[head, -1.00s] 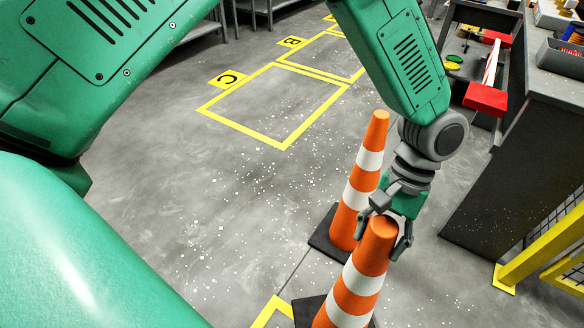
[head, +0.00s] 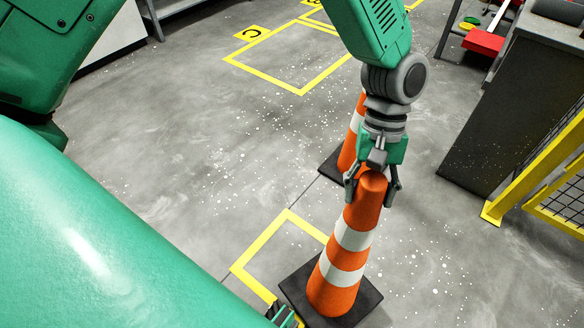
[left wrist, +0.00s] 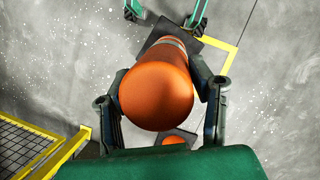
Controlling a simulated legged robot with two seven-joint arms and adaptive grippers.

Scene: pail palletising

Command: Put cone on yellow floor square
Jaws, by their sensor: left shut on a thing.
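My left gripper (head: 372,188) is shut around the top of an orange and white striped cone (head: 348,235). The cone stands nearly upright on a dark square base (head: 368,303). A yellow floor square (head: 262,240) lies just left of it, and the base covers part of its near right side. I cannot tell whether the base touches the floor. In the left wrist view the orange cone top (left wrist: 157,95) sits between both fingers, with a yellow line (left wrist: 215,43) beyond. My right gripper is not clearly seen.
A second striped cone (head: 350,145) stands just behind, partly hidden by my left gripper. Another yellow square marked C (head: 265,73) lies empty at the back. A dark bench (head: 500,110) and yellow fence (head: 535,170) are at the right. The floor at left is clear.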

